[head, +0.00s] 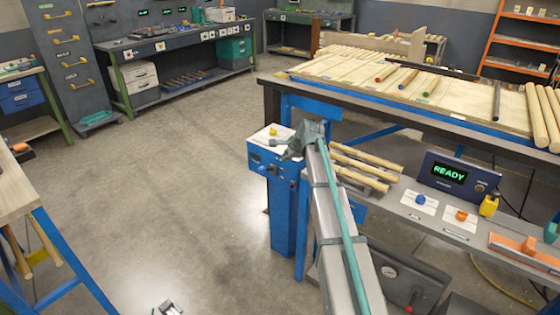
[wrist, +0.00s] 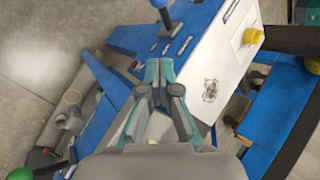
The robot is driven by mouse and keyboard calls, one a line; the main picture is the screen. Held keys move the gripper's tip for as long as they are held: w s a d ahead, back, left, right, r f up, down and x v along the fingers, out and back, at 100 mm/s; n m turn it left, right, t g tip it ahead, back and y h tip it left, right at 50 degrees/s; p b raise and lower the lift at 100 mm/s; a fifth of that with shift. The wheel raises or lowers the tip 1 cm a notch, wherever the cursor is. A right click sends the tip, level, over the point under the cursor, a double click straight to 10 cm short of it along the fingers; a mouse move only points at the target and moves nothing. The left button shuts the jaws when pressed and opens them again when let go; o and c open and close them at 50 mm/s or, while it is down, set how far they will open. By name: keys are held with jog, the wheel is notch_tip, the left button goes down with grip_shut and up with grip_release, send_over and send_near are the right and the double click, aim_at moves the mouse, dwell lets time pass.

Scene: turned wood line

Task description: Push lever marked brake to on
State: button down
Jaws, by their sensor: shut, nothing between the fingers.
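A blue control post (head: 285,218) with a white top stands left of the long work table. In the wrist view, its blue face (wrist: 135,38) carries a lever with a blue knob (wrist: 160,3) on a dark stem. Small labels there are too small to read, so I cannot tell which control is marked brake. A yellow knob (wrist: 252,36) sits on the white top. My gripper (wrist: 160,66) is shut and empty. It is over the post, beside the white top, with the blue-knobbed lever beyond its tips.
The work table (head: 350,97) holds wooden rods and boards. A lower grey shelf (head: 400,218) holds a READY display (head: 455,175) and small yellow and orange controls. Wooden rods (head: 365,165) lie beside my arm. The floor left of the post is open.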

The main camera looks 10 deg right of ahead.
jog(key=p, duration=0.1)
send_near(266, 170)
notch_tip(266, 170, down, 3)
jog(key=w+d, duration=0.2)
jog(key=a, duration=0.2)
jog(key=w+a+f+p, duration=0.1)
jog(key=shift+a+f, duration=0.1)
jog(key=shift+s+f, duration=0.15)
